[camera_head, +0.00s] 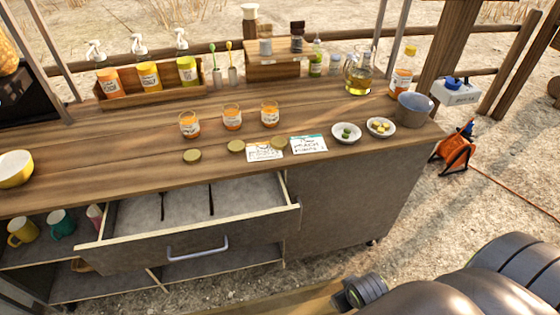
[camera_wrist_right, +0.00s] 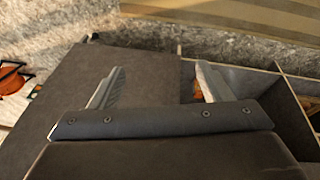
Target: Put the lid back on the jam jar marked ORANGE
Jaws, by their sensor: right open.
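Three open jam jars with orange contents stand in a row on the wooden counter: a left jar (camera_head: 189,126), a middle jar (camera_head: 232,119) and a right jar (camera_head: 270,115). Their labels are too small to read, so I cannot tell which is marked ORANGE. Three gold lids lie in front of them: a left lid (camera_head: 192,156), a middle lid (camera_head: 236,146) and a right lid (camera_head: 278,142) by the cards. My right gripper (camera_wrist_right: 160,75) is open and empty, away from jars and lids. My left gripper is not in view.
An open drawer (camera_head: 190,247) juts out below the counter (camera_head: 110,150). Two printed cards (camera_head: 264,153), two small dishes (camera_head: 347,138) and a grey bowl (camera_head: 414,109) stand to the right. A bottle rack (camera_head: 155,93) is behind. A yellow bowl (camera_head: 15,170) sits far left.

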